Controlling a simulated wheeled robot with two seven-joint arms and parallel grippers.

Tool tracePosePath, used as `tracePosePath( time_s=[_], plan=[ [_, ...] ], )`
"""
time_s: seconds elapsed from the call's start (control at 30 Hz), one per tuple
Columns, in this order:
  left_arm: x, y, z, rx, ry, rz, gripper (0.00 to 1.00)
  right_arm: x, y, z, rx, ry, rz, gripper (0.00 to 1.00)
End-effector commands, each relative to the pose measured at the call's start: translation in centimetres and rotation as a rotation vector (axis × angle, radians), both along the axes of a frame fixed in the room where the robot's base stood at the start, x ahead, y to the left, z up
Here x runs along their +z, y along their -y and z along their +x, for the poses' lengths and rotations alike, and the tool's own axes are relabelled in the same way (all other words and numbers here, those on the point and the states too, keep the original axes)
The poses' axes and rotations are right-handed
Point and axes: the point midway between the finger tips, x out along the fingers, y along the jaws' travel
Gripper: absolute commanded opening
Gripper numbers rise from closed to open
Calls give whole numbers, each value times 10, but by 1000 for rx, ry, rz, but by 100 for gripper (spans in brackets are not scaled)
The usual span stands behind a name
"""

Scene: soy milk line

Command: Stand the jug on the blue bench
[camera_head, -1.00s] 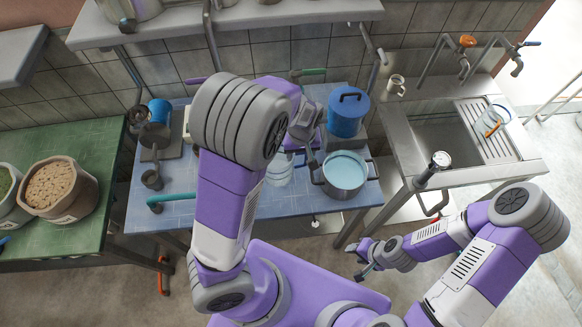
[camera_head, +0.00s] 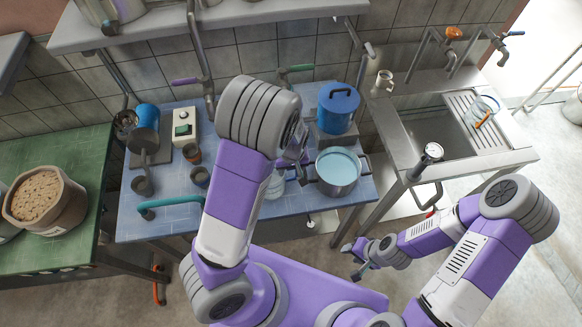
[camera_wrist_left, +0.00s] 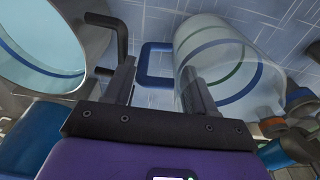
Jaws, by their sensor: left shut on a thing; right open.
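The clear jug (camera_head: 276,186), with coloured rings, shows below my left wrist, left of the pot, over the blue bench (camera_head: 170,222). In the left wrist view the jug (camera_wrist_left: 228,62) lies close by my left gripper (camera_wrist_left: 158,82), with a blue loop handle (camera_wrist_left: 157,46) between the fingers. My left gripper (camera_head: 291,172) is shut on the jug, apparently at the handle. My forearm hides part of the jug in the head view. I cannot tell whether its base touches the bench. My right gripper (camera_head: 358,260) is open and empty, low in front of the bench.
A steel pot (camera_head: 339,174) of pale liquid stands right of the jug, with a blue lidded pot (camera_head: 338,108) behind. Small cups (camera_head: 201,176) and a white-green box (camera_head: 185,126) are on the left. Another clear jug (camera_head: 482,110) is at the sink.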

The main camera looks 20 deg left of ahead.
Motion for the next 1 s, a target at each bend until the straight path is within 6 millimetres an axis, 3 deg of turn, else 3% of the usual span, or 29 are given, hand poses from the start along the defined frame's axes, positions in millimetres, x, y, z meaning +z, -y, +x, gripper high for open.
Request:
tracePosePath(
  time_s=[0.03,0.07,0.2,0.67,0.77,1.0],
  plan=[
    [-3,0,0,0,-1,1,0,-2,0,0,0,0,0,43],
    [-3,0,0,0,-1,1,59,-2,0,0,0,0,0,43],
    [-2,0,0,0,0,0,80,-1,0,0,0,0,0,43],
    [1,0,0,0,0,0,81,1,0,0,0,0,0,43],
    [12,1,0,0,4,-1,81,4,0,0,0,0,0,43],
    [63,4,-4,-2,6,-2,81,15,0,0,0,0,0,43]
  ],
)
